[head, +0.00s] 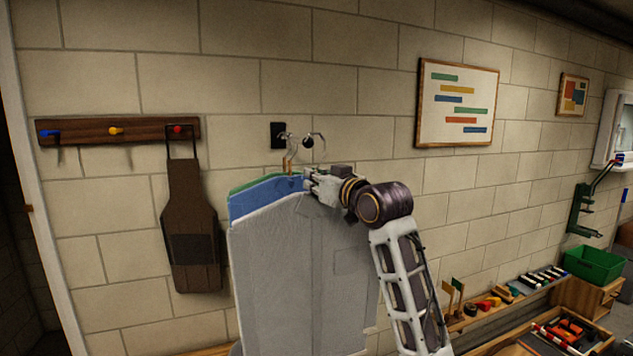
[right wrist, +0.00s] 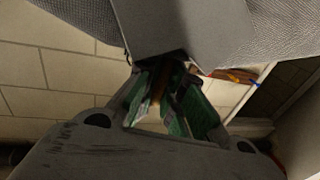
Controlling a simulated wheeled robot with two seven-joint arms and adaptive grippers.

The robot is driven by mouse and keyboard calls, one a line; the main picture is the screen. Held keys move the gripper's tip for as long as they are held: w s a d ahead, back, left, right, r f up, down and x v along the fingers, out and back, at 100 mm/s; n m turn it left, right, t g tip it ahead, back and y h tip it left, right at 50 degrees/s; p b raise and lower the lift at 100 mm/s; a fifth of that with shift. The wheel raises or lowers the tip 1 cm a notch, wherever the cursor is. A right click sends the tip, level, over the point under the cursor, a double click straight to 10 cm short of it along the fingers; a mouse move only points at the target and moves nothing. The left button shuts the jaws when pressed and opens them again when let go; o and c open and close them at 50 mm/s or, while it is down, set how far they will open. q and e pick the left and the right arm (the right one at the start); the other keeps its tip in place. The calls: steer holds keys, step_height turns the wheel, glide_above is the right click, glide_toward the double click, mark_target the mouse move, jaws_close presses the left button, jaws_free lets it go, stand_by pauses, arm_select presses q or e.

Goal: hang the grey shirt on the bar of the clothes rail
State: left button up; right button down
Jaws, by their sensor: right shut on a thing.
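The grey shirt (head: 290,270) hangs upright and broad in the middle of the head view, its upper edge just below my right gripper (head: 308,184). That gripper is shut at the top of the shirt, on what looks like its hanger; a tan piece (right wrist: 157,88) shows between the green-padded fingers in the right wrist view. Grey cloth (right wrist: 275,30) fills the top of that view. A dark round knob (head: 307,142), seemingly the end of the rail's bar, shows above the gripper, with thin metal hooks (head: 320,137) beside it. I cannot tell whether a hook rests on the bar. My left gripper is out of view.
A blue garment (head: 262,196) and a green edge show behind the grey shirt. A black plate (head: 278,135) is on the wall. A brown apron (head: 190,225) hangs from a peg board (head: 90,130) at left. A green bin (head: 594,264) and shelves stand at lower right.

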steer(key=w+d+p+x, duration=0.1)
steer(key=p+x, duration=0.3)
steer(key=x, duration=0.6)
steer(key=shift+w+d+f, duration=0.25)
steer(key=shift+w+d, duration=0.05)
stand_by(1.7)
steer(key=c, duration=1.5)
jaws_free()
steer(key=shift+o, duration=0.2)
steer(key=shift+f, duration=0.15)
